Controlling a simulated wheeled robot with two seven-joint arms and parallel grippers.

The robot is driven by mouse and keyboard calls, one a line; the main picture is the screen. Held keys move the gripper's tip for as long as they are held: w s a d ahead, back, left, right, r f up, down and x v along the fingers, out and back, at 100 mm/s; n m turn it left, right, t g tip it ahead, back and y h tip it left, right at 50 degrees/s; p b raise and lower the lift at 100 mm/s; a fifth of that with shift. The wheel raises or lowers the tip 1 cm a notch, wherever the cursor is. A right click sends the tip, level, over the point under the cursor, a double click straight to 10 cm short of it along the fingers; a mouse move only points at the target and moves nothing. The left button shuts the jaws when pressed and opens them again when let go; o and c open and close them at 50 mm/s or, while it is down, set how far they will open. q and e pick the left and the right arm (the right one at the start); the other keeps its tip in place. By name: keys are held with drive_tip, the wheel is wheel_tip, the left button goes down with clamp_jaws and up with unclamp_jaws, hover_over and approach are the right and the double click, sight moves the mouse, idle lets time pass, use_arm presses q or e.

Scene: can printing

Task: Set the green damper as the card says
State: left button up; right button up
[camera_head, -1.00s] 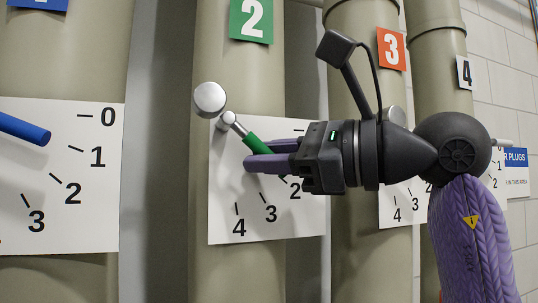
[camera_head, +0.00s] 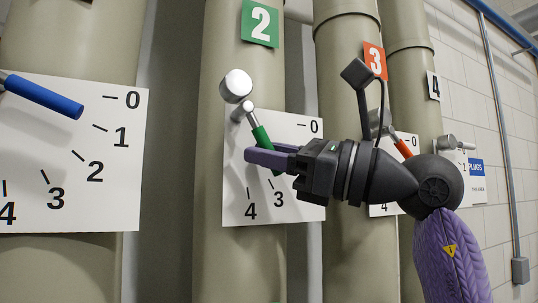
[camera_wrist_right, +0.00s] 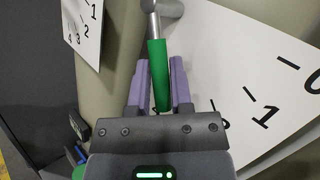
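The green damper handle (camera_head: 262,137) hangs from a metal pivot on the pipe under the green "2" sign (camera_head: 260,23). It slants down to the right across its white scale plate (camera_head: 237,172). Marks 0, 3 and 4 show; my right gripper covers the others. The handle's lower end lies a little above and right of the 3 mark. My right gripper (camera_head: 268,153) has its purple fingers on both sides of the handle. My left gripper is out of view.
A blue handle (camera_head: 42,95) with its own scale plate is at the left. The pipe with the orange "3" sign (camera_head: 375,60) and its red handle (camera_head: 403,148) stand behind my right wrist. A grey pipe with a box (camera_head: 520,270) runs down the right wall.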

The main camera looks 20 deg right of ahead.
drive_tip(key=shift+o, duration=0.2)
drive_tip(key=shift+w, duration=0.1)
drive_tip(key=b+v, duration=0.3)
drive_tip(key=v, duration=0.7)
